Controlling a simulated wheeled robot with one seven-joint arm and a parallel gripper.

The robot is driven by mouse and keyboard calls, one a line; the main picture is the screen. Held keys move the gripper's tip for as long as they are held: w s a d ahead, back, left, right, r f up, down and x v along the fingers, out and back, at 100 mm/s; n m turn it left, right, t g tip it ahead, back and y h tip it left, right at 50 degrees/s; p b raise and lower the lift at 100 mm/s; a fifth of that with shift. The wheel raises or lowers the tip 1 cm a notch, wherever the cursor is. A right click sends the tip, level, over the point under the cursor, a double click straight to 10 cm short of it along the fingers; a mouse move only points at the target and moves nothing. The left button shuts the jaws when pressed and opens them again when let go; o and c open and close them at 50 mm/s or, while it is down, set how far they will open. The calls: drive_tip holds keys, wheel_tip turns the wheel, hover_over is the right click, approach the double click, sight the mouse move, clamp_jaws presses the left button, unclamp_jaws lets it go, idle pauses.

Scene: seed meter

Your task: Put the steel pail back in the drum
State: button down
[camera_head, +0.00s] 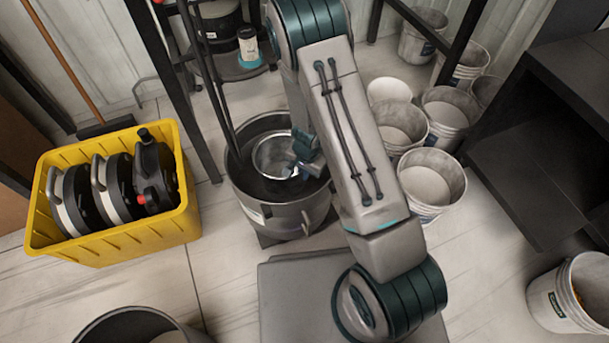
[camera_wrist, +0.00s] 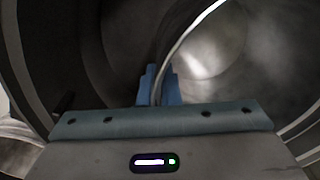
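The steel pail (camera_head: 271,153) is a small shiny metal bucket at the upper right inside the drum. The drum (camera_head: 283,217) is a large grey steel cylinder standing on the floor in the middle of the head view. My gripper (camera_head: 297,171) reaches down into the drum at the pail's right side. In the wrist view my gripper's blue fingers (camera_wrist: 159,88) close on the thin rim of the pail (camera_wrist: 205,50), one finger on each side. The pail's base is hidden, so I cannot tell whether it touches the drum floor.
A yellow crate (camera_head: 112,244) with black and white containers stands left of the drum. Several white buckets (camera_head: 431,181) stand to the right. Dark shelving (camera_head: 535,150) is at the far right. Long dark poles (camera_head: 211,80) lean into the drum from behind.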

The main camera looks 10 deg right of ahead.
drive_tip(key=shift+f, duration=0.15)
drive_tip(key=c, duration=1.6)
unclamp_jaws()
drive_tip(key=shift+c, duration=0.2)
